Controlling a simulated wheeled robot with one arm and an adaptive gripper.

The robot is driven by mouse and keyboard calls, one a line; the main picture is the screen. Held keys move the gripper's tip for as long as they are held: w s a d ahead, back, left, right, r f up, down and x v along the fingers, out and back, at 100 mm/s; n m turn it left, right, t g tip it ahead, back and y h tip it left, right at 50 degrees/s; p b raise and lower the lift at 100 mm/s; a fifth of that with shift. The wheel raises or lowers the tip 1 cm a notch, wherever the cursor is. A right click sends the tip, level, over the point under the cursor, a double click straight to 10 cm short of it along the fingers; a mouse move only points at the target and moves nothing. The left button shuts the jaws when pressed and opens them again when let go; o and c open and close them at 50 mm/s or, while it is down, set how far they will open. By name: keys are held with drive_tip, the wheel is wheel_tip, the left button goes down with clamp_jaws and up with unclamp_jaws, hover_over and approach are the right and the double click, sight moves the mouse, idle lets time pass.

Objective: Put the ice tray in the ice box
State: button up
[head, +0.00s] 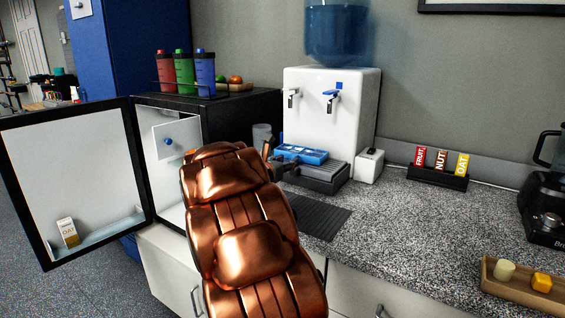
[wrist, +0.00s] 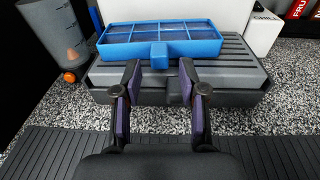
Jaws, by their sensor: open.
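The blue ice tray (head: 301,154) lies on the grey drip grate of the water dispenser. In the wrist view the ice tray (wrist: 118,42) shows several compartments and a front tab that points toward me. My gripper (wrist: 160,76) is open, with its two fingers apart just in front of the tab and not closed on it. In the head view my arm hides most of the gripper. The ice box (head: 175,139) is the white compartment with a blue knob, high inside the open black mini fridge.
The fridge door (head: 75,180) stands wide open to the left, with a carton (head: 68,232) on its shelf. The water dispenser (head: 330,115) stands behind the tray. A clear cup (wrist: 62,45) is left of the drip grate (wrist: 230,70). A black mat (head: 318,215) lies in front.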

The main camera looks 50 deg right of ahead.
sight(291, 156)
drive_tip(key=shift+w+d+f+p, duration=0.1)
drive_tip(key=shift+d+p, duration=0.35)
drive_tip(key=shift+d, duration=0.55)
drive_tip(key=shift+w+d+f+p, duration=0.1)
drive_tip(key=shift+d+p, duration=0.35)
drive_tip(key=shift+d, duration=0.5)
clamp_jaws()
drive_tip(key=shift+a, duration=0.1)
drive_tip(key=shift+s+a+r+b, duration=0.15)
drive_tip(key=shift+a+b, duration=0.7)
drive_tip(key=shift+a, duration=0.95)
drive_tip(key=shift+w+a+r+b, duration=0.15)
drive_tip(key=shift+a+b, duration=0.7)
drive_tip(key=shift+a, duration=0.9)
drive_tip(key=shift+s+a+r+b, duration=0.15)
drive_tip(key=shift+a+b, duration=0.7)
drive_tip(key=shift+a, duration=0.95)
drive_tip(key=shift+s+a+r, duration=0.1)
drive_tip(key=shift+a+r, duration=0.05)
drive_tip(key=shift+a, duration=0.4)
